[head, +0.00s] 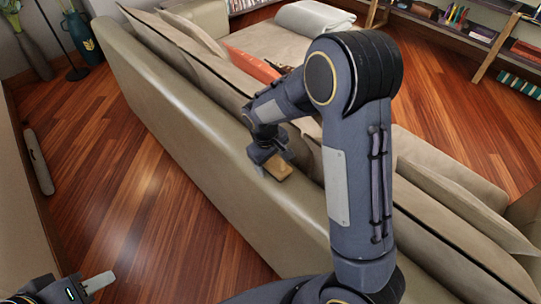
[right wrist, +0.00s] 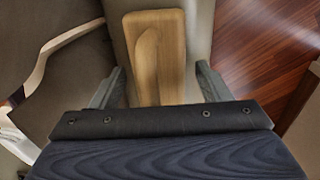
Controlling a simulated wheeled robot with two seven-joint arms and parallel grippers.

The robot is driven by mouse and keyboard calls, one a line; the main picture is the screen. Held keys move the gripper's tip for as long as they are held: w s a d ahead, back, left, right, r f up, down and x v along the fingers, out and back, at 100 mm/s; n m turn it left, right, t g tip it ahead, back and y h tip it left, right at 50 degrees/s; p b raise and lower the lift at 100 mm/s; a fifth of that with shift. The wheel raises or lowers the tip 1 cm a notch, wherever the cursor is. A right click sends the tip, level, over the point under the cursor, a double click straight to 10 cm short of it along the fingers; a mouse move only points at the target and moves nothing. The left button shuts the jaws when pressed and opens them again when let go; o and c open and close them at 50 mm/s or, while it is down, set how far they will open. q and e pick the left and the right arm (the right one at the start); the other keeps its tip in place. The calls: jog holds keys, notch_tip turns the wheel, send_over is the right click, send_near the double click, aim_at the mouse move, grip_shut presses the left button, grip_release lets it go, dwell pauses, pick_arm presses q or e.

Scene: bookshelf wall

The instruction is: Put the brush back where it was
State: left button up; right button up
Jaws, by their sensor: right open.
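The brush is a light wooden block with a rounded raised part; it shows in the right wrist view (right wrist: 172,38) and as a small tan piece in the head view (head: 279,169). It appears to lie on the top of the beige sofa's back (head: 215,135). My right gripper (head: 268,163) is over the sofa back at the brush. In the right wrist view its fingers (right wrist: 160,72) are apart, one on each side of the brush, with gaps. My left gripper (head: 95,284) is at the bottom left of the head view; only one pale finger shows clearly.
Cushions (head: 180,50) line the sofa, with an orange cushion (head: 252,65) and a folded white blanket (head: 313,18) on the seat. A low shelf (head: 470,28) stands at the top right. A blue vase (head: 82,38) stands at the top left. The wooden floor (head: 125,190) behind the sofa is mostly clear.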

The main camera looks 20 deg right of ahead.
aim_at(267, 164)
notch_tip(267, 164, up, 12)
jog(key=a, duration=0.2)
jog(key=s+r+m+t+y, duration=0.2)
jog(key=s, duration=0.9)
jog(key=s+r+m+t+y, duration=0.2)
jog(key=s+m+t+y, duration=0.1)
jog(key=s, duration=0.9)
jog(key=shift+s+m+y, duration=0.3)
jog(key=shift+d, duration=0.1)
